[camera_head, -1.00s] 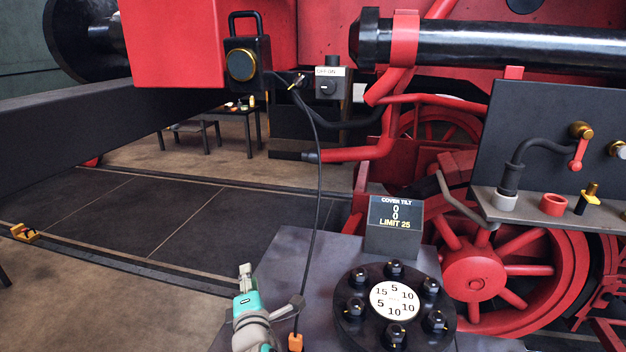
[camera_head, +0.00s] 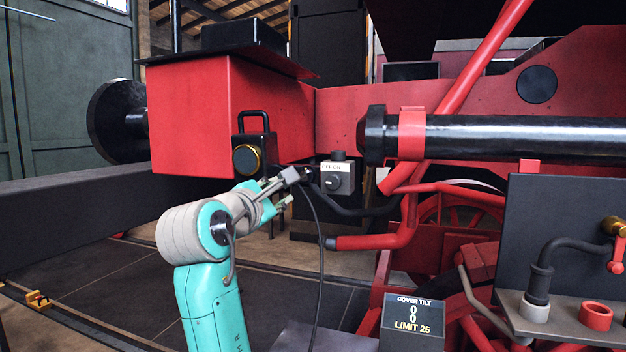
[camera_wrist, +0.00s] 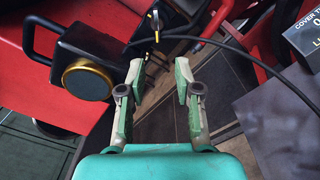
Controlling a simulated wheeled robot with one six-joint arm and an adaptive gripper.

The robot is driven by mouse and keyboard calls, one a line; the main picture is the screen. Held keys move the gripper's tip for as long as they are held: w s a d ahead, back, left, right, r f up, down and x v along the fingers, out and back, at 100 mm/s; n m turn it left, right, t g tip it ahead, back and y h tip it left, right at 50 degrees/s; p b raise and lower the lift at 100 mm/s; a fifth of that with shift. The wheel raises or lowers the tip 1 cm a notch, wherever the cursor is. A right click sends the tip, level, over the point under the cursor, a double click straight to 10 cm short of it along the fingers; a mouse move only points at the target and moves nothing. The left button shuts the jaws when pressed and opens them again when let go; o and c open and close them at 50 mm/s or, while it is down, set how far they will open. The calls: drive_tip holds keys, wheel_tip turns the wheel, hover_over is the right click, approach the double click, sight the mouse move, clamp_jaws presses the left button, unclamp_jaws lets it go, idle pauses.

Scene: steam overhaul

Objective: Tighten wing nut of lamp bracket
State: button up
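The black lamp (camera_head: 252,156) with a brass-ringed lens and top handle is on the front of the red beam. In the wrist view the lamp (camera_wrist: 88,72) is at the upper left. A small brass-and-dark piece, apparently the wing nut (camera_wrist: 154,22), stands at the top centre, beside the lamp and beyond my fingertips. In the head view my arm covers that spot. My gripper (camera_head: 287,202) is just right of and below the lamp. In the wrist view my gripper (camera_wrist: 160,70) is open, with nothing between its fingers.
A black cable (camera_wrist: 222,47) crosses beyond the fingertips. A grey switch box (camera_head: 338,178) is right of my gripper. A cover-tilt display (camera_head: 412,322) reads 0, 0, limit 25. A black pipe (camera_head: 520,137) and red pipework lie to the right.

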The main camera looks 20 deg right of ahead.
sight(303, 177)
drive_tip(key=r+x, duration=0.1)
drive_tip(key=x, duration=1)
drive_tip(key=shift+s+d, duration=0.25)
clamp_jaws()
